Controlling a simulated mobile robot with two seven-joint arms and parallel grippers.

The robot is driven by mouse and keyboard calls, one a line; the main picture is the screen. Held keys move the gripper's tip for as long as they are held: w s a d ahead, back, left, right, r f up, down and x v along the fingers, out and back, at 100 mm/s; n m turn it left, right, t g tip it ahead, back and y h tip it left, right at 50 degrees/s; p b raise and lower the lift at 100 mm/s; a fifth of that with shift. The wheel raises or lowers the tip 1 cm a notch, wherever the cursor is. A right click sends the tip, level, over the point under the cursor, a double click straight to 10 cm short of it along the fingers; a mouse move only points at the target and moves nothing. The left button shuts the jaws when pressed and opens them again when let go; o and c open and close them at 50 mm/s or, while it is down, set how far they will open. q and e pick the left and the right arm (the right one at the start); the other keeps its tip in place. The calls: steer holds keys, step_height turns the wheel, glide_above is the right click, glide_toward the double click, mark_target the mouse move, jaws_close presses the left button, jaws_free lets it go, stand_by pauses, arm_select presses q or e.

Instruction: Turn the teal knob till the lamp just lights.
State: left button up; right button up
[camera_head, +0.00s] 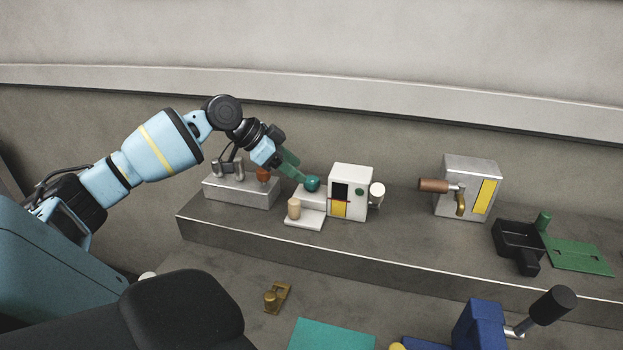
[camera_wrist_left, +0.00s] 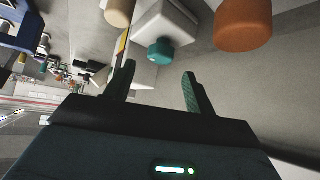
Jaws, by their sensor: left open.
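The teal knob (camera_head: 312,184) sits on a small white block beside a white box (camera_head: 349,178) with a dark window, a yellow patch and a small green disc. My left gripper (camera_head: 299,173) is open and empty just up and left of the knob. In the left wrist view, the knob (camera_wrist_left: 160,52) shows just beyond and between the two open fingertips (camera_wrist_left: 158,74). I cannot tell for sure which part is the lamp, and I see nothing plainly lit. My right gripper is out of view.
An orange knob (camera_head: 263,175) stands on a grey metal block (camera_head: 241,193) close to my left gripper. A tan peg (camera_head: 293,208) stands just in front of the teal knob. Farther right are a metal box with a brown handle (camera_head: 433,185) and a black tray (camera_head: 518,238).

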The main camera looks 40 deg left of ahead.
mark_target(311, 179)
arm_select(q)
steer(key=x, duration=0.5)
steer(key=shift+r, duration=0.1)
steer(key=shift+w+d+f, duration=0.2)
steer(key=shift+w+f, duration=0.2)
steer(key=shift+f, duration=0.1)
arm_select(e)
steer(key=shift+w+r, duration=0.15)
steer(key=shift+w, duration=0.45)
arm_select(q)
steer(key=shift+c, duration=0.4)
steer(key=c, duration=0.9)
steer(key=n+p, duration=0.1)
steer(key=n+y+p, duration=0.1)
steer(key=p, duration=0.1)
steer(key=shift+r+t+y, duration=0.3)
steer(key=shift+r+t, duration=0.1)
steer(key=shift+f+n+y+p, duration=0.2)
steer(key=shift+n+y+p, duration=0.1)
steer(key=shift+n+p, duration=0.3)
steer(key=shift+f, duration=0.25)
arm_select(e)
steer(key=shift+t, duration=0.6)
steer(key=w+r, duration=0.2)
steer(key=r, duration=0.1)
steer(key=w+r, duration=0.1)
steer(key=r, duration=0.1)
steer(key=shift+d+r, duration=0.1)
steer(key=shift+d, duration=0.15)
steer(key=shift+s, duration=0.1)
